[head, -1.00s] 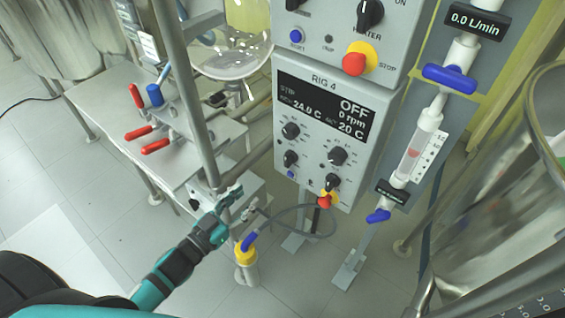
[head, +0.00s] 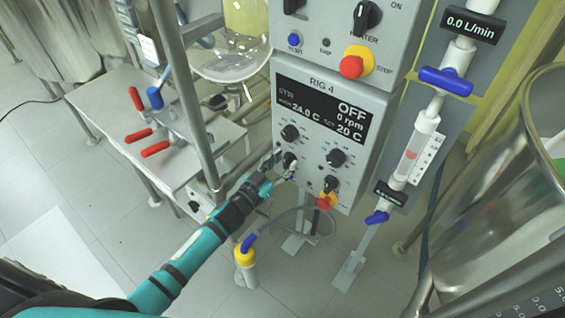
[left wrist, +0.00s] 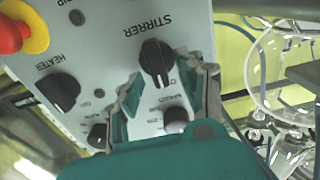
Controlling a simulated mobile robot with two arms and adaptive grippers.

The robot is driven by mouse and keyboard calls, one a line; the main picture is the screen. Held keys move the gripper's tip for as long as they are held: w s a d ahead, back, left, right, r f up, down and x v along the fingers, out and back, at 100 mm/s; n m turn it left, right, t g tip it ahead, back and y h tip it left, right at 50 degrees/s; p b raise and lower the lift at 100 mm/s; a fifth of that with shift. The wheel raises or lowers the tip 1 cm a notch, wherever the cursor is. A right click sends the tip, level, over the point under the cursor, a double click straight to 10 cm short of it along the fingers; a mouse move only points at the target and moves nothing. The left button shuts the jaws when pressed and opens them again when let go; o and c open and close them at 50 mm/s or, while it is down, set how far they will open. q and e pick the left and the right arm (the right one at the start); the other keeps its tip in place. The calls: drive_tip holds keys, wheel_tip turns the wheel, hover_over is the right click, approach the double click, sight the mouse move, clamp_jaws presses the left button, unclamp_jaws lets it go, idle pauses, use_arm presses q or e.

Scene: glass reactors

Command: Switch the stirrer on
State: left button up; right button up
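In the head view my left gripper (head: 284,168) is at the lower left of the panel and partly covers the knob (head: 290,160). The display (head: 322,108) reads OFF, 0 rpm, 24.0 C and 20 C. My right gripper is not in view.
The heater knob (left wrist: 60,90) and speed knob (left wrist: 176,118) are close by. A red emergency stop (head: 325,202) is at the box's bottom. A flowmeter (head: 410,155) is at right.

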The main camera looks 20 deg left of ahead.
use_arm(q)
clamp_jaws()
idle(0.5)
drive_tip(key=m, duration=0.5)
drive_tip(key=shift+s+d+f+m, duration=0.1)
drive_tip(key=shift+d+m, duration=0.2)
drive_tip(key=m, duration=0.2)
drive_tip(key=shift+d+f+m+b, duration=0.1)
drive_tip(key=shift+m+b, duration=0.2)
drive_tip(key=shift+s+d+f+m+b, duration=0.1)
drive_tip(key=shift+m+b, duration=0.1)
drive_tip(key=shift+m, duration=0.7)
drive_tip(key=shift+d+f+m+b, duration=0.1)
drive_tip(key=shift+m+b, duration=0.1)
drive_tip(key=shift+m, duration=0.7)
